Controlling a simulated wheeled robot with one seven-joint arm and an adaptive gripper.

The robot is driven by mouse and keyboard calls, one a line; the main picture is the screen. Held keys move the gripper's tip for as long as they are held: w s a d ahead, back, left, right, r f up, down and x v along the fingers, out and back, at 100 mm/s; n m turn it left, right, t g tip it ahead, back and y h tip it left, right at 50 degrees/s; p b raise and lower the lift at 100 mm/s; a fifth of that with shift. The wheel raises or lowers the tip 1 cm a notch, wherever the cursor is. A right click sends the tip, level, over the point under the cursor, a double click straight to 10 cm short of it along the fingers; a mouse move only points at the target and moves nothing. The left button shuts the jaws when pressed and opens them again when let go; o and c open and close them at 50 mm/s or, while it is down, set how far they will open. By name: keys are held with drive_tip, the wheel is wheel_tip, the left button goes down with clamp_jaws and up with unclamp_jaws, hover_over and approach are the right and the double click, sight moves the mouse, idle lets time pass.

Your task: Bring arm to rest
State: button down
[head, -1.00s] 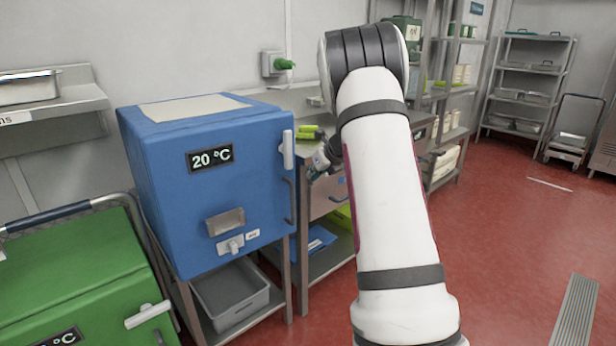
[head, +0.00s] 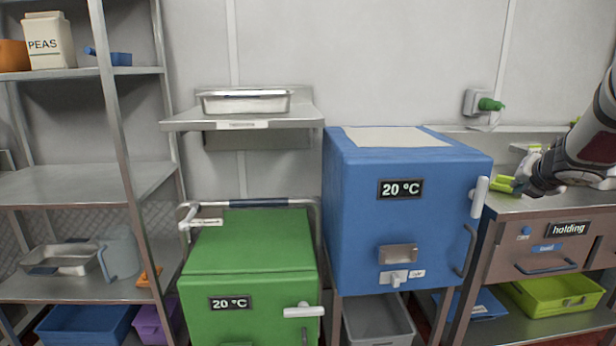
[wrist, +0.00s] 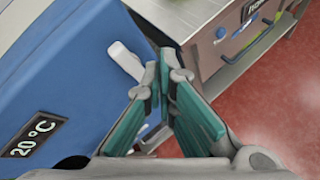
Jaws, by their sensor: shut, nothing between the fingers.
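Most of my arm is cut off by the right edge of the head view.
A green cabinet (head: 250,262) stands left of the blue one, under a wall shelf (head: 180,123). A metal rack (head: 85,185) is at the far left. The holding counter (head: 545,245) has drawers, with a lime tray (head: 553,298) below. Red floor (wrist: 270,105) is free in the wrist view.

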drive_tip(key=s+a+r+m+g+h, duration=0.1)
drive_tip(key=s+a+r+m+g, duration=0.15)
drive_tip(key=s+a+m, duration=0.45)
drive_tip(key=s+a+r+m+g+h, duration=0.1)
drive_tip(key=s+a+r+m, duration=0.2)
drive_tip(key=s+a+m, duration=0.35)
drive_tip(key=s+a+f+m+g+y, duration=0.2)
drive_tip(key=s+a+f+m, duration=0.2)
drive_tip(key=s+a, duration=0.45)
drive_tip(key=s+a+f+m+g+y, duration=0.2)
drive_tip(key=s+a+f+m, duration=0.3)
drive_tip(key=s, duration=0.6)
drive_tip(key=s+a+f+m+g+y, duration=0.2)
drive_tip(key=s+a+m, duration=0.2)
drive_tip(key=s+a, duration=0.5)
wheel_tip(320, 180, up, 17)
drive_tip(key=s+t+p, duration=0.1)
drive_tip(key=t+p, duration=0.2)
drive_tip(key=p, duration=1.2)
drive_tip(key=shift+s+d+y, duration=0.15)
drive_tip(key=shift+s+y, duration=0.1)
drive_tip(key=shift+y, duration=0.15)
drive_tip(key=c, duration=2.3)
unclamp_jaws()
